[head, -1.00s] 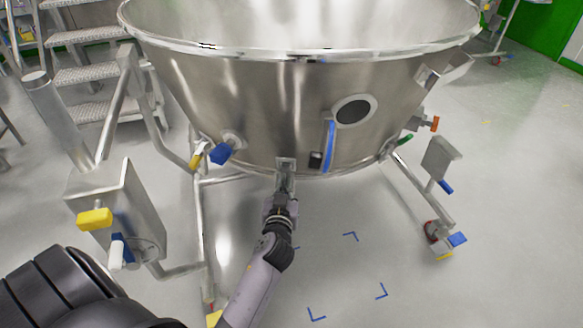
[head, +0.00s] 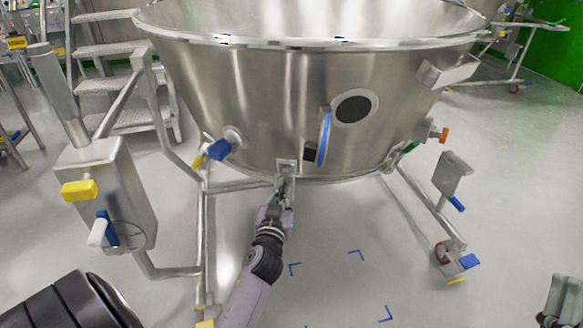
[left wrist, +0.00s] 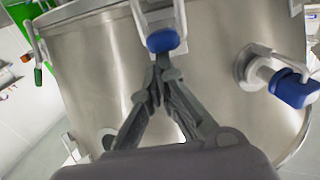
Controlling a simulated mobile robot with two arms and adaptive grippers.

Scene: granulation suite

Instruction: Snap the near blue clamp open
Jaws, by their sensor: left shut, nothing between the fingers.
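The near blue clamp is a metal latch with a loop and a blue tip (left wrist: 163,40), seen close up in the left wrist view. In the head view its metal bracket (head: 286,167) sits at the lower front edge of the steel bowl (head: 250,110); the blue tip cannot be made out there. My left gripper (head: 285,193) is just below the bracket. In the left wrist view its fingertips (left wrist: 163,63) are together, empty, right at the blue tip; whether they touch it I cannot tell. What seems to be part of my right gripper (head: 562,302) shows at the lower right edge.
A blue-handled valve (head: 219,149) juts from the bowl left of the clamp. A round dark port (head: 354,108) with a blue strip (head: 324,138) is to the right. A steel box (head: 105,190) with yellow and blue handles stands left. The floor (head: 340,230) below is open.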

